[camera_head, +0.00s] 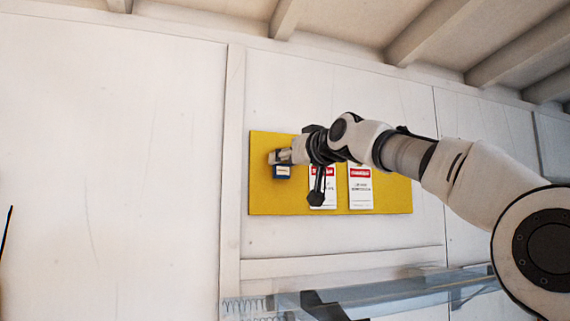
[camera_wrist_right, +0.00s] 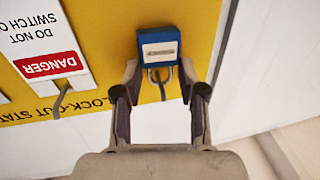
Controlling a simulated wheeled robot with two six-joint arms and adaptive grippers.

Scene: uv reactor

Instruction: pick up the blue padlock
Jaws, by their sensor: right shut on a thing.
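The blue padlock (camera_head: 282,171) hangs near the left end of a yellow lockout board (camera_head: 262,200) on the wall. In the right wrist view the padlock (camera_wrist_right: 158,46) shows its blue body with a pale label, and its metal shackle is by a thin hook. My right gripper (camera_head: 283,157) reaches in from the right in the head view. In the wrist view its two fingers (camera_wrist_right: 157,72) are on either side of the padlock, at the shackle end, shut on it. The padlock is still at the board.
Two red-and-white danger tags hang right of the padlock, one partly behind my arm (camera_head: 323,192) and one clear of it (camera_head: 360,188). A translucent bluish structure (camera_head: 400,292) lies below the board. The white wall left of the board is bare.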

